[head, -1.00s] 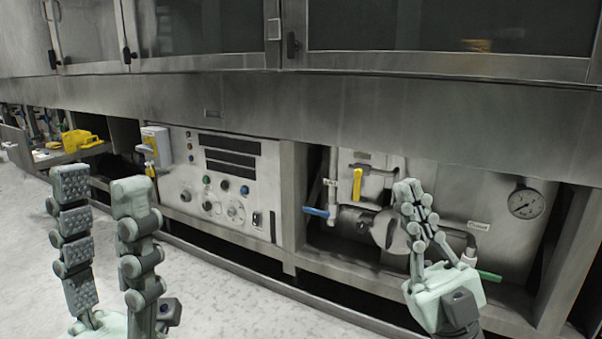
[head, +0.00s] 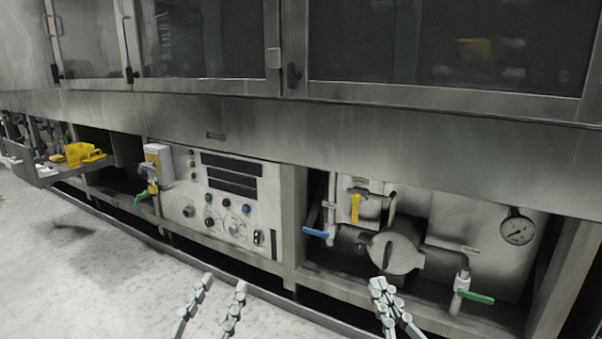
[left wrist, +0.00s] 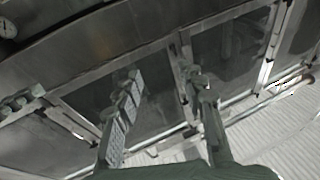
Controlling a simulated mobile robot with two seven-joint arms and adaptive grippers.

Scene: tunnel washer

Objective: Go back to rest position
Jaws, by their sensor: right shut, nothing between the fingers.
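My left gripper (head: 222,285) is low in the head view, left of centre, over the pale floor. Its two fingers are apart with nothing between them. In the left wrist view, the open left fingers (left wrist: 162,95) stand apart in front of dark glass panels with metal frames. My right gripper (head: 378,284) is at the bottom of the head view, below the round metal cover (head: 394,252). Its fingers are together and hold nothing. It is apart from the valves in front of it.
The washer's lower bay holds a blue-handled valve (head: 316,232), a yellow lever (head: 355,208), a green-handled valve (head: 476,296) and a gauge (head: 518,229). A control panel (head: 230,200) stands left of it. A yellow object (head: 82,154) sits on a shelf. The floor (head: 110,270) is clear at left.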

